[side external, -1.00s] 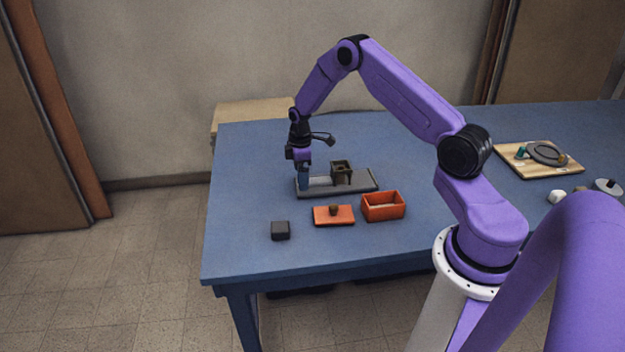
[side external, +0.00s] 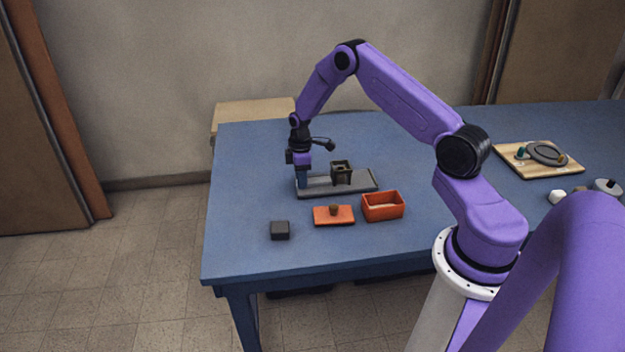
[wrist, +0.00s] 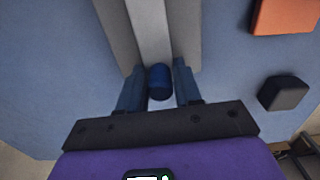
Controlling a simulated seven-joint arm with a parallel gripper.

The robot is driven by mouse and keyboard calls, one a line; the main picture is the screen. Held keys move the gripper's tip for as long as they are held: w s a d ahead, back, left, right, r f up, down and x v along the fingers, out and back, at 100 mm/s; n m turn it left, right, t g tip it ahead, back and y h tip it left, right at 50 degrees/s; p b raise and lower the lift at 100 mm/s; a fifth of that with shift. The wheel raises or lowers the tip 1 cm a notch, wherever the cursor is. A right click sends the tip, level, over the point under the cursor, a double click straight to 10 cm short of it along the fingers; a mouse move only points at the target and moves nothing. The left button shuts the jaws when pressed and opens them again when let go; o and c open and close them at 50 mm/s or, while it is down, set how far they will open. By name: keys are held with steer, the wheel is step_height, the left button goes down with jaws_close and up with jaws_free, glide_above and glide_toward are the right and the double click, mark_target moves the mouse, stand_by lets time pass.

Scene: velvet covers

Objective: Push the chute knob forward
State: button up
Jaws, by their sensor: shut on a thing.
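The grey chute base (side external: 355,186) lies flat on the blue table, with a dark brown square frame on legs (side external: 341,168) standing on it. My gripper (side external: 302,184) is down at the base's left end. In the wrist view, the blue rounded knob (wrist: 159,82) sits between the two blue fingertips of my gripper (wrist: 159,78), at the near end of the pale channel (wrist: 152,30). My gripper is shut on the knob. In the side view the fingers hide the knob.
An orange lid with a brown knob (side external: 345,218) and an open orange box (side external: 392,212) stand in front of the chute. A dark cube (side external: 280,230) sits nearer the front edge. A wooden board (side external: 562,169) lies far right. Table left of the chute is clear.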

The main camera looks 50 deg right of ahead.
mark_target(325, 179)
steer(key=shift+s+d, duration=2.6)
steer(key=shift+d, duration=0.05)
steer(key=o, duration=1.5)
steer(key=shift+r, duration=3.5)
